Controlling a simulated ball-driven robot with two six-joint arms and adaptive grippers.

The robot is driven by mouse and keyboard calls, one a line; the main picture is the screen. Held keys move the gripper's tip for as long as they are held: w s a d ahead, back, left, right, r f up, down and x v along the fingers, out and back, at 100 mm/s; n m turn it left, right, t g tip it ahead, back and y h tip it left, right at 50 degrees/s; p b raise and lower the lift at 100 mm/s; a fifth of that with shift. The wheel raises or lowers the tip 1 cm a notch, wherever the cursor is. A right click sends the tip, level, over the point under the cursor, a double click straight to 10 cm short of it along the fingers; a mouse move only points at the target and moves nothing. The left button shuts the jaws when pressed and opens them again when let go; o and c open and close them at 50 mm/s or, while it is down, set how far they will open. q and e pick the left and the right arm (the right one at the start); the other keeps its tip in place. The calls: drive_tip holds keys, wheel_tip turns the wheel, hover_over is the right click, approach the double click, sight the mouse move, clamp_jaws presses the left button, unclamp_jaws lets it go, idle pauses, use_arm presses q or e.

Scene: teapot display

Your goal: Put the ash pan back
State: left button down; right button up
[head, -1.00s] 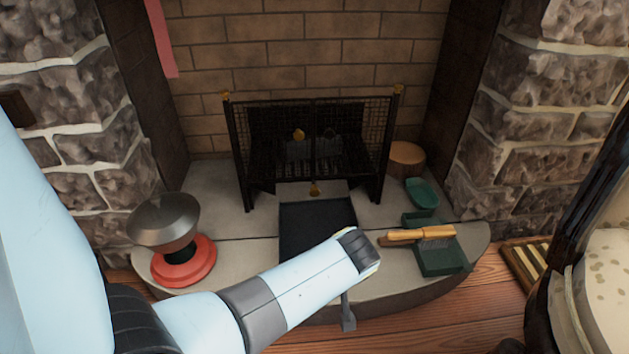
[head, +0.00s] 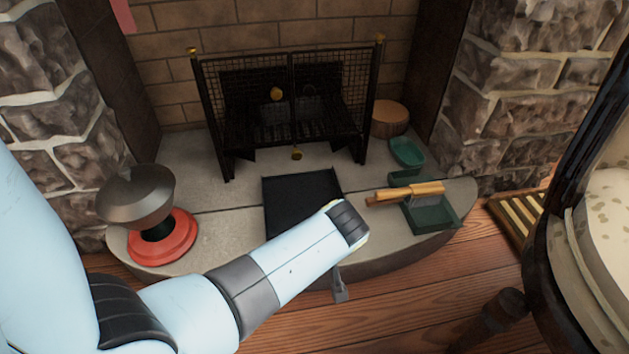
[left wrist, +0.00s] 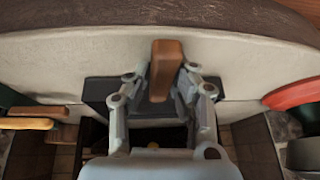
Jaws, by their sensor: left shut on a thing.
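The ash pan (head: 297,200) is a flat black tray lying on the pale stone hearth, in front of the fire screen and apart from it. My left arm crosses its near right corner in the head view. My left gripper (left wrist: 162,75) is shut on a brown wooden handle, which sits between its fingers in the left wrist view; this appears to be the pan's handle. The pan's dark grey front (left wrist: 97,92) shows behind the fingers. The grate (head: 285,115) stands behind the mesh screen (head: 215,100). My right gripper is not seen.
A red-based pot with a grey bowl-shaped top (head: 135,195) stands at the hearth's left. A wooden-handled brush (head: 412,193) lies over a green dustpan (head: 435,216) at the right, near a green scoop (head: 406,152) and a log (head: 390,118). A chair (head: 590,240) is at far right.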

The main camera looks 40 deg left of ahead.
use_arm(q)
drive_tip(key=shift+f, duration=0.15)
drive_tip(key=c, duration=1.2)
unclamp_jaws()
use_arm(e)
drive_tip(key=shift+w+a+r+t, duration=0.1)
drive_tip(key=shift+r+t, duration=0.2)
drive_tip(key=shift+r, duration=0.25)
use_arm(q)
drive_tip(key=shift+o, duration=0.2)
